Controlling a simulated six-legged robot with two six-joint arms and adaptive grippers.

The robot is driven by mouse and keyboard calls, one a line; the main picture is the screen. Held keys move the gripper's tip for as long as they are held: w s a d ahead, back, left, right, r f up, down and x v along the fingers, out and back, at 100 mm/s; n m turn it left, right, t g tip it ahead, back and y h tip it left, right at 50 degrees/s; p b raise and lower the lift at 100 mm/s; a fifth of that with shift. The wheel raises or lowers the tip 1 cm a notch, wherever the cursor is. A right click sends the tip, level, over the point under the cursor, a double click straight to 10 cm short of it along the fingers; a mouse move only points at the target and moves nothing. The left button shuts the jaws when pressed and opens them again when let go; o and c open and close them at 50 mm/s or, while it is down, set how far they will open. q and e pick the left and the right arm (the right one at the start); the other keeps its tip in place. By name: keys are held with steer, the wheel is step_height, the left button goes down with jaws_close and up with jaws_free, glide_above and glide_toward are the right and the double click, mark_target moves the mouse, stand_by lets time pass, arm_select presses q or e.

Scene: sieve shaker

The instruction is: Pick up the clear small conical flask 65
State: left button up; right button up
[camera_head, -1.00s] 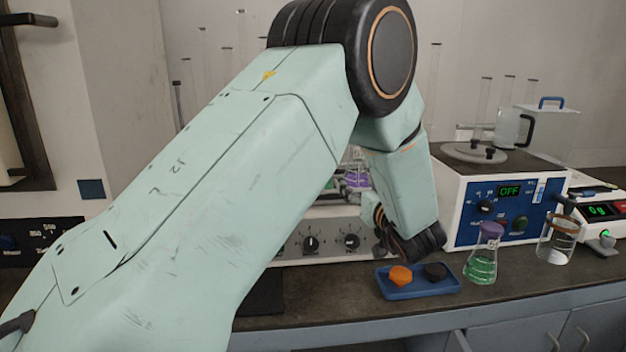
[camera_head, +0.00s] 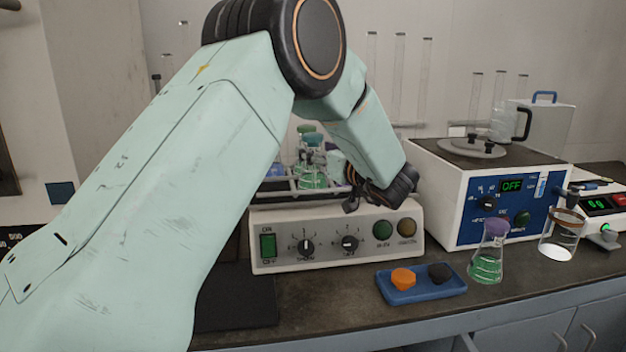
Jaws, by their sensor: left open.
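A clear conical flask (camera_head: 487,262) with green liquid and a purple stopper stands upright on the bench, right of the blue tray. I cannot read a number on it. More conical flasks with green tops and green liquid (camera_head: 312,178) stand in the rack on the shaker, partly hidden by my left arm. My left gripper (camera_head: 352,204) is just above the shaker's front, near the rack's right end. It is open, apart from the bench flask, and its fingers are partly hidden. My right gripper is not in view.
A blue tray (camera_head: 425,294) holds an orange stopper (camera_head: 403,278) and a black stopper (camera_head: 440,273). The shaker (camera_head: 330,262) stands behind it. The blue-fronted device (camera_head: 470,215) reads OFF. A dark mat (camera_head: 235,300) lies left.

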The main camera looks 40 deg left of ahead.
arm_select(q)
steer(key=x, duration=0.2)
steer(key=shift+a+f, duration=0.2)
steer(key=shift+a, duration=0.2)
steer(key=shift+d+r, duration=0.15)
steer(key=shift+d, duration=0.1)
steer(key=shift+a, duration=0.25)
steer(key=c, duration=0.6)
steer(key=shift+d, duration=0.15)
steer(key=shift+c, duration=1.3)
jaws_close()
